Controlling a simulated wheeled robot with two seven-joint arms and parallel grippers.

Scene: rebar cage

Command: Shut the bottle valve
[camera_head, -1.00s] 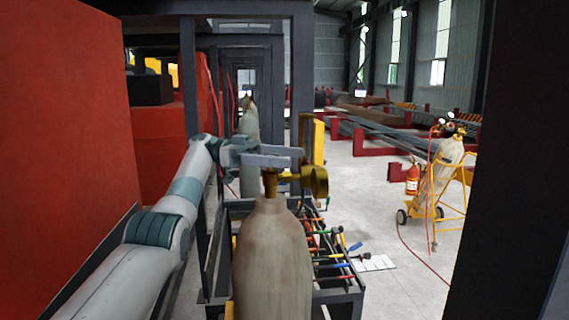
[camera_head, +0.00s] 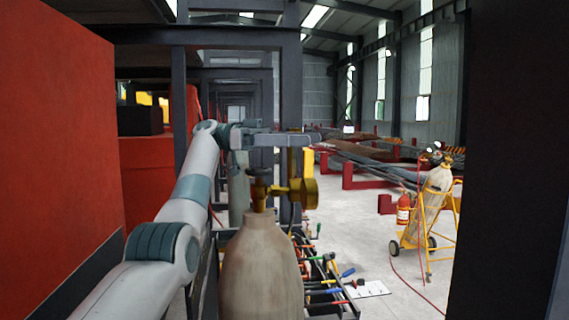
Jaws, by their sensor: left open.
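A worn grey gas bottle (camera_head: 260,268) stands upright in front of me, its lower part cut off by the bottom of the view. A brass valve (camera_head: 259,190) sits on its neck, with a round brass fitting (camera_head: 308,192) on the right side. My left arm comes in from the left, and my left gripper (camera_head: 300,140) is open above the valve, its fingers reaching to the right. A brass upright piece shows just at the fingers. I cannot tell whether the fingers touch the valve. My right gripper is not in view.
A rack of tools (camera_head: 325,290) stands right behind the bottle. A red wall panel (camera_head: 60,140) is close on the left, a dark post (camera_head: 510,150) on the right. A yellow cart (camera_head: 450,225) with a bottle and a fire extinguisher (camera_head: 403,208) stands farther right on open floor.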

